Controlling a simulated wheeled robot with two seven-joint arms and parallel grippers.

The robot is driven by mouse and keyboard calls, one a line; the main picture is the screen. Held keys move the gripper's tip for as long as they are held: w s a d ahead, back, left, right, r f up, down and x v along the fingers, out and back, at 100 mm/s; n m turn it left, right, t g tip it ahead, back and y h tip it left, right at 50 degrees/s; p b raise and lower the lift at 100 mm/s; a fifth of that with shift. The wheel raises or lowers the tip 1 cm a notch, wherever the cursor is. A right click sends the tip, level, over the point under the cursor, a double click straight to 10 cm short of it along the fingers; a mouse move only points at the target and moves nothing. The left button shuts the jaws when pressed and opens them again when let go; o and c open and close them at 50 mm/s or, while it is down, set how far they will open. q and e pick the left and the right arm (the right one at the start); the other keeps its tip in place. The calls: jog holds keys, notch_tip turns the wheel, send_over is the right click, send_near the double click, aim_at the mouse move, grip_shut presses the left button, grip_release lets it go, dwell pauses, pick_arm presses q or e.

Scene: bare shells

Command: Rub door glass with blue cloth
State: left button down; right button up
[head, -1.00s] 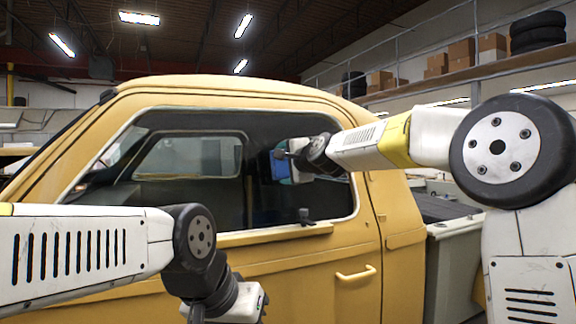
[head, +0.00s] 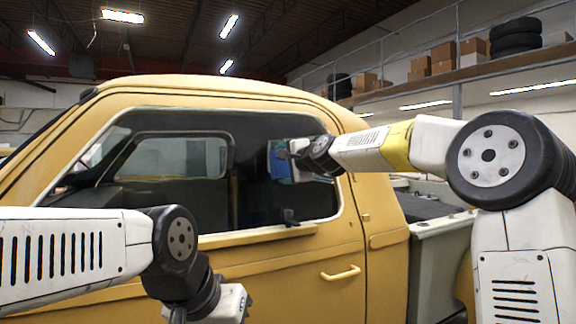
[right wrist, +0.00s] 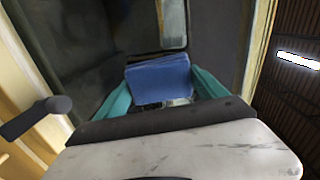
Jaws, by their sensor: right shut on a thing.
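The door glass (head: 262,196) is the dark side window of a yellow pickup truck (head: 292,262). The blue cloth (head: 281,167) is held against or very near the rear part of this glass; contact cannot be told for sure. My right gripper (head: 292,158) is shut on the cloth. In the right wrist view the folded blue cloth (right wrist: 160,80) sits between the teal fingers of my right gripper (right wrist: 163,98), in front of the dark glass (right wrist: 80,45). My left gripper (head: 215,308) is low at the bottom edge, and its fingers are mostly cut off.
The door handle (head: 340,273) and a small dark knob (head: 290,217) on the window's lower edge stick out from the door. A shelf (head: 470,69) with boxes (head: 443,56) and black tires (head: 515,36) runs along the back right wall.

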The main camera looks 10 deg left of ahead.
jog(key=shift+w+d+f, duration=0.1)
jog(key=shift+d, duration=0.15)
jog(key=shift+d, duration=0.25)
jog(key=v, duration=0.4)
jog(key=shift+s, duration=0.3)
jog(key=shift+s+d, duration=0.1)
jog(key=shift+s, duration=0.4)
jog(key=shift+d, duration=0.1)
jog(key=shift+v, duration=1.45)
